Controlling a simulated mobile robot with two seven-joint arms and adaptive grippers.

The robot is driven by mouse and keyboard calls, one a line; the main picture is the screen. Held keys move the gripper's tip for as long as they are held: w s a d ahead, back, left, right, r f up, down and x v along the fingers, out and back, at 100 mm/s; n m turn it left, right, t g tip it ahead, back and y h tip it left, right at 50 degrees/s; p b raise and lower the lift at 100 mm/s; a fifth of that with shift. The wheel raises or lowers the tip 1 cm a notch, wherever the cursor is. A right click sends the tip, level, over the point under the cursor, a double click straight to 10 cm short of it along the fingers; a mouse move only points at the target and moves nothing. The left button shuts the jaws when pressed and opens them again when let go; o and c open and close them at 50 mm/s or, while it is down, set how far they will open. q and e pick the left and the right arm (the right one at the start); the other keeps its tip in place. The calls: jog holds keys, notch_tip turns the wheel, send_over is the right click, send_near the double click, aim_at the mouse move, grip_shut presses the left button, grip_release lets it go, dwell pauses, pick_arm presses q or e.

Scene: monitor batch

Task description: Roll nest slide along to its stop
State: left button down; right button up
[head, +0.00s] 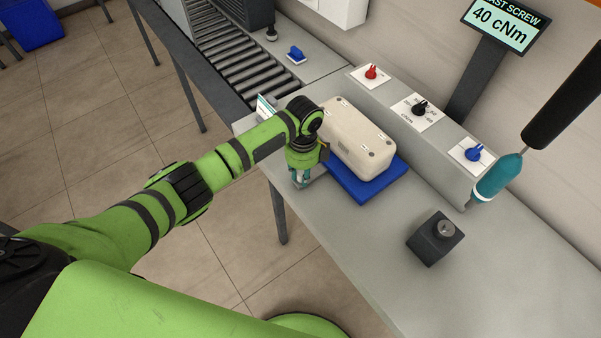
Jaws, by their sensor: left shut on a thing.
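The nest slide (373,190) is a flat blue plate on the grey bench. A cream monitor housing (350,137) lies on it. My left gripper (299,180) points down at the slide's near left side, low over the bench edge. Its fingers are shut on a small part there, which looks like the slide's handle; the fingers and wrist mostly hide it. The slide's left end is hidden behind the housing and my wrist. The stop cannot be made out. My right gripper is out of view.
A grey panel with a red knob (371,72), a black knob (420,107) and a blue knob (473,153) runs behind the housing. A teal screwdriver (498,177) hangs at right. A dark block (435,238) stands on the bench. A roller conveyor (234,58) lies beyond.

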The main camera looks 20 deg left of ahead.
pick_arm(q)
jog(key=shift+w+d+r, duration=0.15)
jog(key=shift+d, duration=0.15)
jog(key=shift+a, duration=0.15)
jog(key=c, duration=1.1)
grip_release()
jog(key=shift+c, duration=0.2)
jog(key=shift+o, duration=0.4)
jog(key=shift+r, duration=0.1)
notch_tip(320, 180, up, 12)
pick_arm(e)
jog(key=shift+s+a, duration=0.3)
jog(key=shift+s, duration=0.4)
